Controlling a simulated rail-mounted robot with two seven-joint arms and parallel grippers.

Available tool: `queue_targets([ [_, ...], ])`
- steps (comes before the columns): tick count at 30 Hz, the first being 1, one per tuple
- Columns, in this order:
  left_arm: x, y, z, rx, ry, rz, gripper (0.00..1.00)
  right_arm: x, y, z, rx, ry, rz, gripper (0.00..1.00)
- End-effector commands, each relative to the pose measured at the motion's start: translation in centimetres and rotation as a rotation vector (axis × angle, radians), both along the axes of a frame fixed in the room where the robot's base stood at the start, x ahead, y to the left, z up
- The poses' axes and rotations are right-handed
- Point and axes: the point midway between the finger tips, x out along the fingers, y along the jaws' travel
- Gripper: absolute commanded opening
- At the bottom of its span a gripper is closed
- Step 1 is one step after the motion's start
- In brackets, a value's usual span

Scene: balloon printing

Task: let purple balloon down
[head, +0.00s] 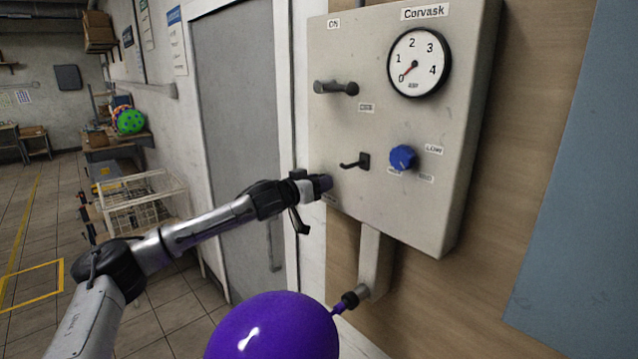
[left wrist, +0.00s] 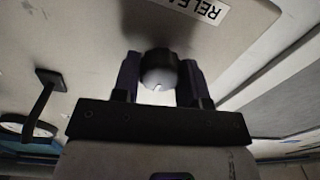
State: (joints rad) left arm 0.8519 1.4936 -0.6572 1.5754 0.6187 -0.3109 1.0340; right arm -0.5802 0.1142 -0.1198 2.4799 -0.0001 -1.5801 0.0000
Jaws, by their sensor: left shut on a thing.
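The purple balloon (head: 272,328) is inflated at the bottom of the head view, its neck on the black nozzle (head: 349,300) below the grey panel. My left gripper (head: 322,184) is at the panel's lower left corner. In the left wrist view its fingers (left wrist: 160,72) stand on both sides of a round black knob (left wrist: 158,66), shut on it. A label starting "RELE" (left wrist: 207,10) is beside the knob. The knob is hidden behind the gripper in the head view. My right gripper is out of view.
The panel (head: 340,60) carries a gauge (head: 418,63) with its red needle near 0, an upper lever (head: 336,88), a small black lever (head: 355,162) and a blue dial (head: 402,157). A white wire rack (head: 140,200) and a spotted balloon (head: 129,121) are at left.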

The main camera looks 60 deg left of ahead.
Motion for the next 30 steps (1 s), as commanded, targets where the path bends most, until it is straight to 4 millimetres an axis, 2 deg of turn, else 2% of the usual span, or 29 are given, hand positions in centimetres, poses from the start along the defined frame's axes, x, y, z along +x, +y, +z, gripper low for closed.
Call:
queue_targets([
  [11, 0.0, 0.0, 0.1, 0.094, 0.014, 0.001, 0.16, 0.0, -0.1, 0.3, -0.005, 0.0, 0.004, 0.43],
  [30, 0.0, -0.1, 0.0, 0.669, 0.104, 0.0, 0.16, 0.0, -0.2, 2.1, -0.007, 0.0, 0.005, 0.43],
])
